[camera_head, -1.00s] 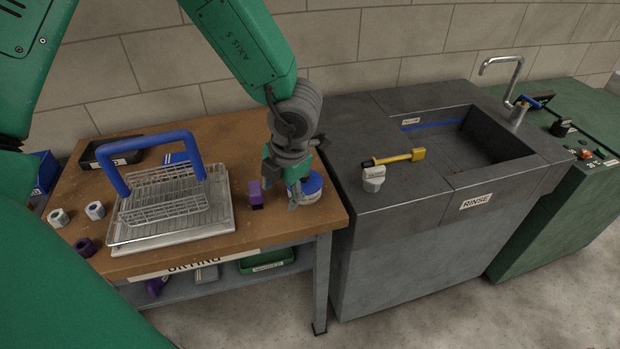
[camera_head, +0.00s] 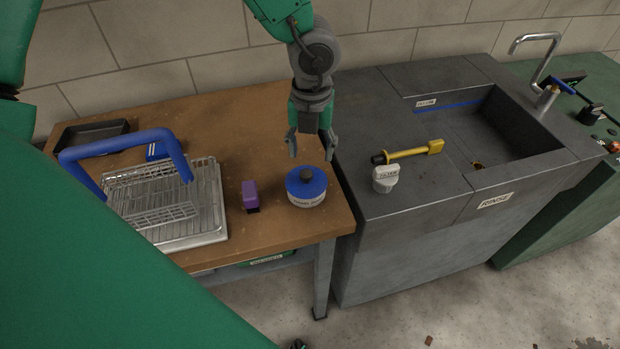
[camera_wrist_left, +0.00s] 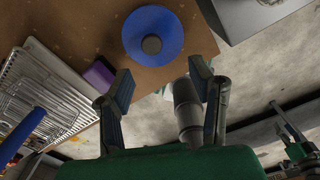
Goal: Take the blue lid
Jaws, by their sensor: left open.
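The blue lid (camera_head: 306,182) is a round disc with a dark knob, sitting on a pale, labelled round container (camera_head: 307,201) near the table's right front corner. My left gripper (camera_head: 312,158) is open and empty, just above and behind the lid, with its fingers pointing down. In the left wrist view the blue lid (camera_wrist_left: 150,22) lies beyond the open fingertips (camera_wrist_left: 160,78), apart from them. A green and grey part at the lower right of the wrist view may be my right gripper; its jaws cannot be made out.
A purple block (camera_head: 250,195) stands just left of the lid. The sink counter (camera_head: 420,205), holding a white knob-like piece (camera_head: 385,178) and a yellow-handled tool (camera_head: 415,151), adjoins on the right.

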